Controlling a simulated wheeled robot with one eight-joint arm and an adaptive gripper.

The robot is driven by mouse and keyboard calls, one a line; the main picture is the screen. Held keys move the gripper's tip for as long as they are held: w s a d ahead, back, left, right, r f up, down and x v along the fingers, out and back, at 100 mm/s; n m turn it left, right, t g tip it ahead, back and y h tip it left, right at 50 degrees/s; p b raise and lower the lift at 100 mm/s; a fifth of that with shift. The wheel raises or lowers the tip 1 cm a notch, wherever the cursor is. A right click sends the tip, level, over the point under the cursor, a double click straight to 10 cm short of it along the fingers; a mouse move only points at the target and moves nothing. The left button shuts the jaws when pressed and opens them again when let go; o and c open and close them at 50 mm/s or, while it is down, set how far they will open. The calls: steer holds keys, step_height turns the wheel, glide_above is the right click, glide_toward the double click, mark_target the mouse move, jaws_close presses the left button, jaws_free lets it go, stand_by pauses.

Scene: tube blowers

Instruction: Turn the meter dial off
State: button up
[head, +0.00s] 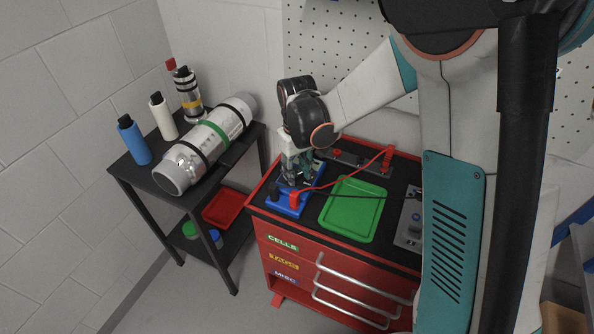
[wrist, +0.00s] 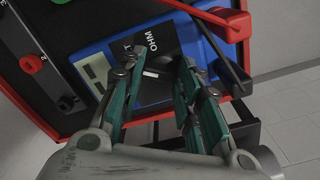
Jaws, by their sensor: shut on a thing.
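The blue meter (head: 287,207) lies on the black top of the red cabinet, at its left front. In the wrist view the meter (wrist: 92,45) shows a grey display and a black face marked OHM. The dark meter dial (wrist: 158,72), with a white mark, is between my fingers. My gripper (wrist: 156,66) has green-padded fingers on either side of the dial and is shut on it. In the head view my gripper (head: 297,177) points down over the meter and hides most of its face, dial included. I cannot read the dial's setting.
A green tray (head: 352,236) lies right of the meter. A red lead (head: 345,178) and a black lead cross the cabinet top. A black shelf (head: 148,184) with a large metal cylinder (head: 180,168) and bottles stands at left. Pegboard wall is close behind.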

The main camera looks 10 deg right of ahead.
mark_target(297, 174)
steer(key=n, duration=0.6)
steer(key=shift+n, duration=0.3)
steer(key=shift+c, duration=0.2)
steer(key=o, duration=1.1)
step_height(297, 174, up, 12)
stand_by(0.4)
